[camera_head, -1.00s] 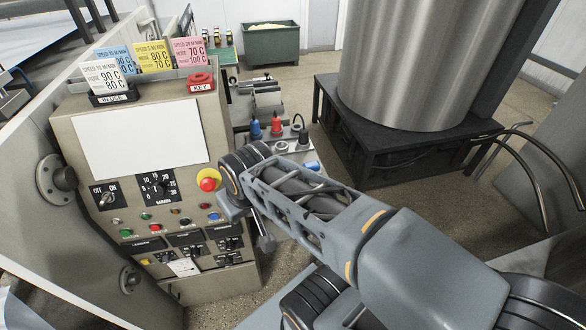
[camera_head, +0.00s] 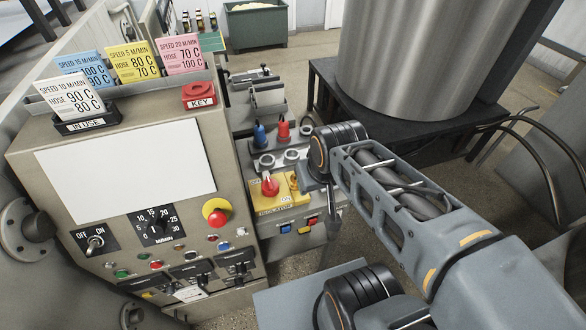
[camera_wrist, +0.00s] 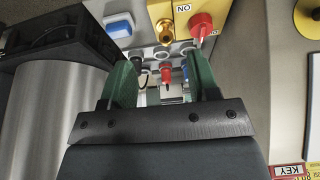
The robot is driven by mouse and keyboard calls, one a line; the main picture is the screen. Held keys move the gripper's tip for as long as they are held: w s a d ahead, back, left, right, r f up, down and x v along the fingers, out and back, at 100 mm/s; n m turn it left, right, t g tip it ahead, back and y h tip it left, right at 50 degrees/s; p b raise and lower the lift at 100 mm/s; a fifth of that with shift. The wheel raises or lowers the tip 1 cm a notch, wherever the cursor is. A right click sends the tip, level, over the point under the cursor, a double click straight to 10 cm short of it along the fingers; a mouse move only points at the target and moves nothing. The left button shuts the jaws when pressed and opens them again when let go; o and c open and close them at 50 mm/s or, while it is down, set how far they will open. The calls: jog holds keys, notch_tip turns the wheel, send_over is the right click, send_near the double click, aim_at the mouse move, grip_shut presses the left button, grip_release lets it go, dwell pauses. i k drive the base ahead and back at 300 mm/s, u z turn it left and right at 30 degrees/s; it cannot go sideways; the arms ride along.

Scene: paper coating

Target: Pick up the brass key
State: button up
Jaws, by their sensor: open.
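The brass key (camera_head: 293,183) appears as a small brass piece on the yellow isolator plate (camera_head: 268,206), just right of a red rotary switch (camera_head: 270,184). In the wrist view, which is upside down, the brass piece (camera_wrist: 166,32) stands out from the yellow plate, left of the red switch (camera_wrist: 201,24). My gripper (camera_wrist: 160,62) is open, its two green fingers apart with nothing held. In that picture the key lies beyond the fingertips, between their lines and apart from them. In the head view my fingers are hard to make out.
A red holder labelled KEY (camera_head: 199,96) sits on the control cabinet beside the cards. Blue (camera_head: 259,135) and red (camera_head: 283,130) connectors stand behind the isolator. A large metal drum (camera_head: 420,60) on a black stand (camera_head: 365,125) is close on the right.

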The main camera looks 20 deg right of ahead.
aim_at(293, 178)
jog(key=i, duration=0.15)
jog(key=k, duration=1.65)
jog(key=u, duration=0.8)
jog(key=i, duration=1.6)
jog(key=z, duration=1.15)
